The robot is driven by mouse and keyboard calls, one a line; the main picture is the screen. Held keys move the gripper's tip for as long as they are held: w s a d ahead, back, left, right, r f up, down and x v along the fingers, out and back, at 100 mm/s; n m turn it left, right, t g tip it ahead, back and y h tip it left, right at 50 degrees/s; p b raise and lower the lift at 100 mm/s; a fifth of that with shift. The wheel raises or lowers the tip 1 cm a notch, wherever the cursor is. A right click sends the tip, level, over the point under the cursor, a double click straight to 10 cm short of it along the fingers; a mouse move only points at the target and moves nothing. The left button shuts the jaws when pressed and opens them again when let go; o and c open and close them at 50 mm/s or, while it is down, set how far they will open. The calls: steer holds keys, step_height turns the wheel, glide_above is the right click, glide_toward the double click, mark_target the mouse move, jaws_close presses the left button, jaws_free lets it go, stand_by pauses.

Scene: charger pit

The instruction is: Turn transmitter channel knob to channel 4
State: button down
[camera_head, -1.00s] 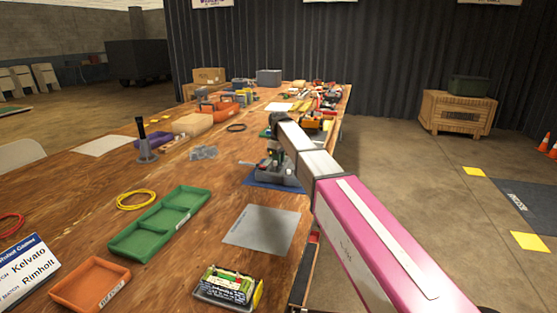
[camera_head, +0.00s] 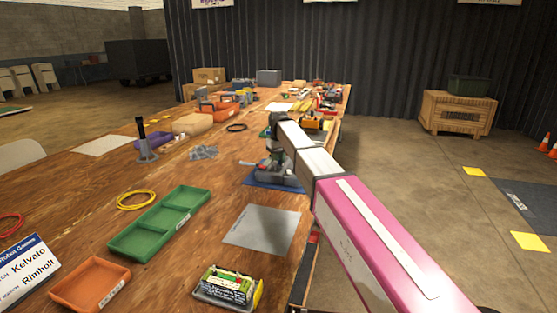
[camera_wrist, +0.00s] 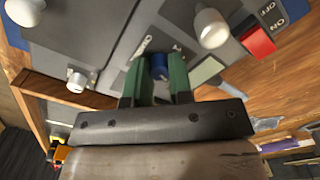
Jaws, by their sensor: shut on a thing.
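The transmitter (camera_wrist: 120,50) is a grey panel that fills the upper part of the wrist view. My gripper (camera_wrist: 160,75) has green fingers standing on either side of a small blue knob (camera_wrist: 160,62), shut on it. The knob's pointer and most of the channel markings around it are hidden or too small to read. In the head view the transmitter (camera_head: 290,181) sits on a blue mat on the table, largely hidden behind my arm, and the knob cannot be made out.
The panel also carries a white-tipped stick (camera_wrist: 210,28), another at the upper left (camera_wrist: 25,10), a small pale knob (camera_wrist: 76,80) and a red switch (camera_wrist: 258,42) near ON/OFF labels. A green tray (camera_head: 160,222) and a grey sheet (camera_head: 263,229) lie on the table (camera_head: 90,190).

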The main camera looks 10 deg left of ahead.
steer(key=c, duration=1)
jaws_free()
step_height(320, 180, up, 11)
steer(key=shift+f, duration=0.1)
